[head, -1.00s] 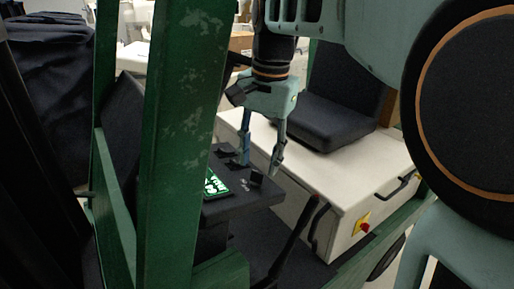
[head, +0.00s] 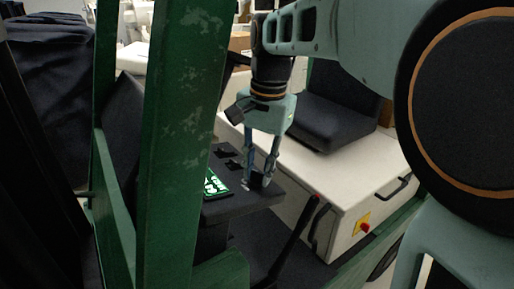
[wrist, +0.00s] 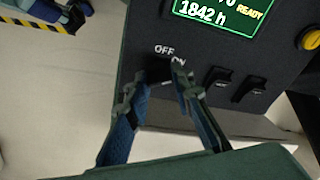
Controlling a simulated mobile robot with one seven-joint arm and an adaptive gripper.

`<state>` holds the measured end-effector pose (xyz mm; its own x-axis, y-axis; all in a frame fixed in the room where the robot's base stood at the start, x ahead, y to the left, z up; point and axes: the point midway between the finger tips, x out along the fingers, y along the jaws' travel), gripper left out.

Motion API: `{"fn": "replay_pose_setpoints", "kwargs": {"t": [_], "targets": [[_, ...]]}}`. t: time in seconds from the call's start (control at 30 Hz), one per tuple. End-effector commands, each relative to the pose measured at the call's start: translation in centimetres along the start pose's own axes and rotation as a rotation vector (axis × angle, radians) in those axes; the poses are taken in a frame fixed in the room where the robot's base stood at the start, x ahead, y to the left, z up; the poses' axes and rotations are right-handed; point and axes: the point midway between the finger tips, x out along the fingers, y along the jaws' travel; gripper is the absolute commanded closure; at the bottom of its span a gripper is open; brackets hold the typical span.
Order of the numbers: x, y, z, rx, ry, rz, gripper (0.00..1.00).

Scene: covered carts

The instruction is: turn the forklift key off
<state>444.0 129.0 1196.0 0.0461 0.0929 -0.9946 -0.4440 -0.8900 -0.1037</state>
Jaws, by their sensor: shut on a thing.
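The forklift's black key (wrist: 158,70) sits on the dark console panel (wrist: 140,30), between my fingertips in the wrist view. The white labels OFF and ON are printed beside it, and the fingers partly hide ON. My gripper (wrist: 160,80) is shut on the key, one finger on each side. In the head view my gripper (head: 258,178) points down at the right end of the console (head: 235,207). The key is small and dark there, so its angle is hard to tell.
A lit green display (wrist: 215,12) reads READY and 1842 h. Two black rocker switches (wrist: 218,78) and a yellow button (wrist: 309,38) sit right of the key. A green mast post (head: 180,130) stands left of my arm. A black lever (head: 295,238) rises right of the console.

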Motion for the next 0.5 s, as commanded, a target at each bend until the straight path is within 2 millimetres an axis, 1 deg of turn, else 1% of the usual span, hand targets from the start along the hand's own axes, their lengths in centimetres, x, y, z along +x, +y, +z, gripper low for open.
{"fn": "replay_pose_setpoints", "kwargs": {"t": [0.27,0.5], "targets": [[-0.05,0.03,-0.04,-0.034,0.001,-0.007,1.0],[-0.04,0.07,-0.07,-0.163,0.001,-0.032,1.0]]}}
